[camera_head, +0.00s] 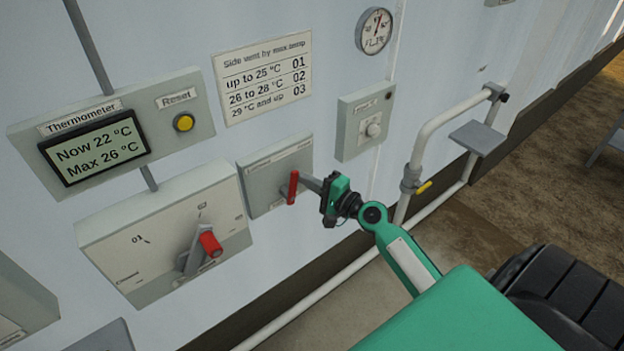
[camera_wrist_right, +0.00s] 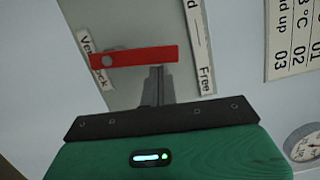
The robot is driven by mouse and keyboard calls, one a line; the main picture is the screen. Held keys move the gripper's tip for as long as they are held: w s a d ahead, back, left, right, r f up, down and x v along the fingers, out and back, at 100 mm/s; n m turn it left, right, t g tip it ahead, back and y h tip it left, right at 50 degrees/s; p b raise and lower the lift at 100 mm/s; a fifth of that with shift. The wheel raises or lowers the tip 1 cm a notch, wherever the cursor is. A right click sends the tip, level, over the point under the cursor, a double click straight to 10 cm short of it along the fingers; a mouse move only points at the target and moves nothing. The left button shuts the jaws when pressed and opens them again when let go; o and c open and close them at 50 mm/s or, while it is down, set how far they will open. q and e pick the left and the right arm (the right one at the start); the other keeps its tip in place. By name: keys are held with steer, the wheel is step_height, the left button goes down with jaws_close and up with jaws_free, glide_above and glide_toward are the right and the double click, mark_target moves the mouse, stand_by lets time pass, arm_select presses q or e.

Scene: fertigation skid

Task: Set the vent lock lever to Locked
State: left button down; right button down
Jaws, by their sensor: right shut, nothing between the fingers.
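The vent lock lever (camera_head: 293,187) is a red bar on a light grey plate (camera_head: 263,203), pointing upward in the head view. In the right wrist view the lever (camera_wrist_right: 140,55) lies across the plate (camera_wrist_right: 135,18). Its free end is near the label strip, between a word ending in "d" and "Free"; the exact setting is unclear. My right gripper (camera_head: 312,183) is shut and empty, just right of the lever in the head view. In the wrist view its fingertips (camera_wrist_right: 157,72) are close against the lever's side; I cannot tell if they touch. My left gripper is not in view.
A larger red-handled rotary switch (camera_head: 209,244) is at lower left. A thermometer box (camera_head: 196,90) and a printed sign (camera_head: 263,78) are above.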

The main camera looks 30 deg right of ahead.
mark_target(294, 186)
steer(key=n+p, duration=0.1)
steer(key=a+r+n+p, duration=0.1)
steer(key=n, duration=0.1)
steer(key=a+n+g+p, duration=0.1)
steer(key=shift+s+a+r+p, duration=0.1)
steer(key=shift+a+r+p, duration=0.15)
steer(key=shift+p, duration=0.1)
steer(key=shift+a+f+n+h+p, duration=0.15)
steer(key=shift+a+n+h+p, duration=0.15)
steer(key=shift+a+n+p, duration=0.65)
